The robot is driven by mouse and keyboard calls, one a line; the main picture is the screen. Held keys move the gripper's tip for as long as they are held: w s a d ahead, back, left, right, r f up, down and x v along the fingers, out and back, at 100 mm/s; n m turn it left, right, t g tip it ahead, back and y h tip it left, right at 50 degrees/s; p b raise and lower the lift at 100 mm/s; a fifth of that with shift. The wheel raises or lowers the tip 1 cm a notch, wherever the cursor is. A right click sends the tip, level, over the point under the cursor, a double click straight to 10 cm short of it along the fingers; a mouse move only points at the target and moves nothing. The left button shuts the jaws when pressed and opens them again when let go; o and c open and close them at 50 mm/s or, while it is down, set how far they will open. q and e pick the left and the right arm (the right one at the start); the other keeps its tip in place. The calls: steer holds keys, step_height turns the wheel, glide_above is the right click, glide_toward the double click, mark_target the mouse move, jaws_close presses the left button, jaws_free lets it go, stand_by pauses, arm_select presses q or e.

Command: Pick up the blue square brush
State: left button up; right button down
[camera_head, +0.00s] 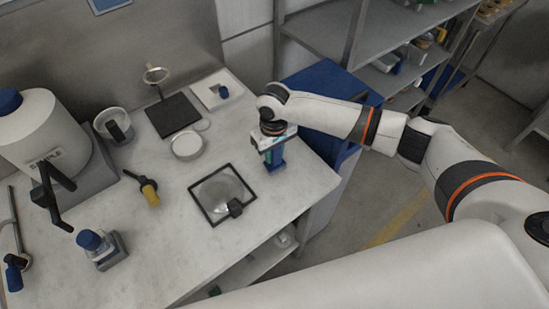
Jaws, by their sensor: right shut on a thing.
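My right gripper (271,148) comes in from the right and points down over the right part of the white tabletop. It is shut on the blue square brush (275,164), which is mostly hidden by the fingers. Its blue lower part shows just below them, at or just above the tabletop; I cannot tell if it touches. My left gripper is not in view.
A black-framed square with a dish (220,196) lies just left of and nearer than the gripper. A round white dish (187,146), a black plate (173,115) and a white square with a blue-topped item (222,92) stand behind. The table's right edge is close.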

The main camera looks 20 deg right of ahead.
step_height(320, 180, up, 10)
steer(key=shift+r+b, duration=0.1)
steer(key=shift+b, duration=1.1)
steer(key=c, duration=1.8)
jaws_free()
jaws_close()
